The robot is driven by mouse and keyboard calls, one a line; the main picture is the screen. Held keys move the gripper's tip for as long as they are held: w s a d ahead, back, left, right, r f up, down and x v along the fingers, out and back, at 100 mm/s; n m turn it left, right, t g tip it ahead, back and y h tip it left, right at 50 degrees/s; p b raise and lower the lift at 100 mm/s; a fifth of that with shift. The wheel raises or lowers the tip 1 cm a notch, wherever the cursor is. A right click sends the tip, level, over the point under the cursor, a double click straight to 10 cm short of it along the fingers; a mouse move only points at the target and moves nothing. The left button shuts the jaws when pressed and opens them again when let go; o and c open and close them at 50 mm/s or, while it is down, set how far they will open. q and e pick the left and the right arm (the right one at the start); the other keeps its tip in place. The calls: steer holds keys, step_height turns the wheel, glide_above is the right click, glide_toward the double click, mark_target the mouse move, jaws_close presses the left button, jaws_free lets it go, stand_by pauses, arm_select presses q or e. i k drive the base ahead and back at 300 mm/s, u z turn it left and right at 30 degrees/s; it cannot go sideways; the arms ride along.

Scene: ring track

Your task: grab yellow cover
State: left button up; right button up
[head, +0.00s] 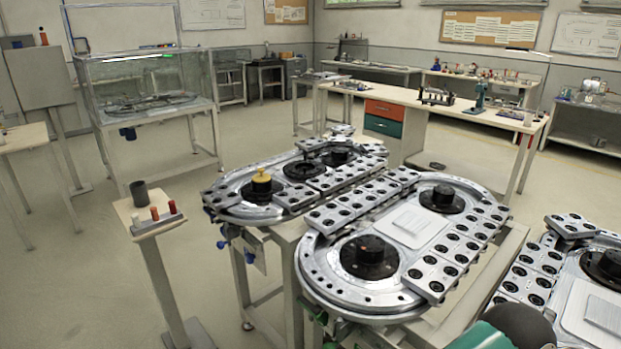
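A small yellow cover (262,181) with a narrow top sits on a black round hub at the left end of the far ring track (228,196). It appears upright, and nothing touches it from above. Neither of my grippers shows in the head view. A green and dark rounded part at the bottom right edge looks like part of my arm, but its gripper is out of frame.
A nearer ring track (314,277) stands in front, and another (574,307) is at the right edge. A small post stand (150,226) left of the tracks holds a dark cup (139,193) and small orange and red cylinders.

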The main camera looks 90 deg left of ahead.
mark_target(262, 177)
steer(key=u, duration=0.2)
steer(key=i, duration=0.3)
steer(key=u, duration=2.55)
steer(key=i, duration=0.2)
steer(key=u, duration=1)
steer(key=k, duration=0.4)
steer(key=u, duration=0.5)
steer(key=i, duration=1.55)
steer(key=z, duration=0.55)
